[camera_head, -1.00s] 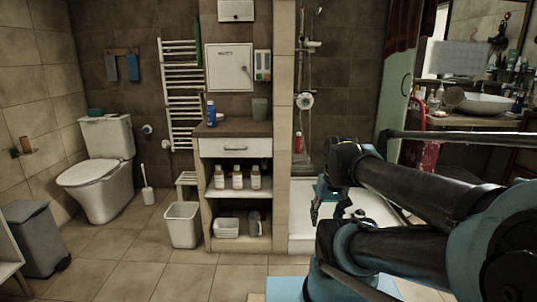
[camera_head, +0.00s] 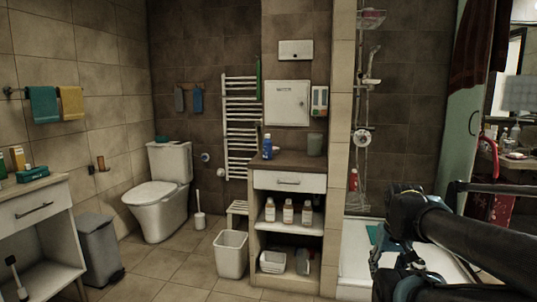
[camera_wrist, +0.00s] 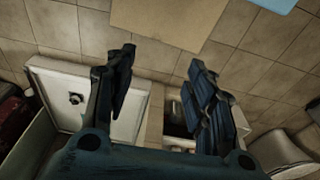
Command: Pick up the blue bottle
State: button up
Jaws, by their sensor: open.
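The blue bottle (camera_head: 267,147) stands upright on top of the wooden-topped cabinet (camera_head: 288,181), near its left end, in the head view. I cannot make it out in the wrist view. My gripper (camera_wrist: 161,60) is open, its two dark fingers spread apart with nothing between them, above the floor in the wrist view. In the head view my arm reaches in from the lower right, to the right of the cabinet. The gripper is well away from the bottle and partly hidden there by the arm.
A grey cup (camera_head: 314,144) stands on the cabinet to the right of the bottle. Several pale bottles (camera_head: 288,212) stand on the shelf below. A white bin (camera_head: 231,256) stands at the cabinet's left front. A tiled wall edge (camera_head: 344,150) borders its right. Floor in front is clear.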

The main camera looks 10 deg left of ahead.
aim_at(267, 143)
jog(key=k, duration=0.65)
jog(key=u, duration=0.35)
jog(key=i, duration=0.55)
jog(key=u, duration=0.6)
jog(key=i, duration=1.5)
jog(key=z, duration=0.35)
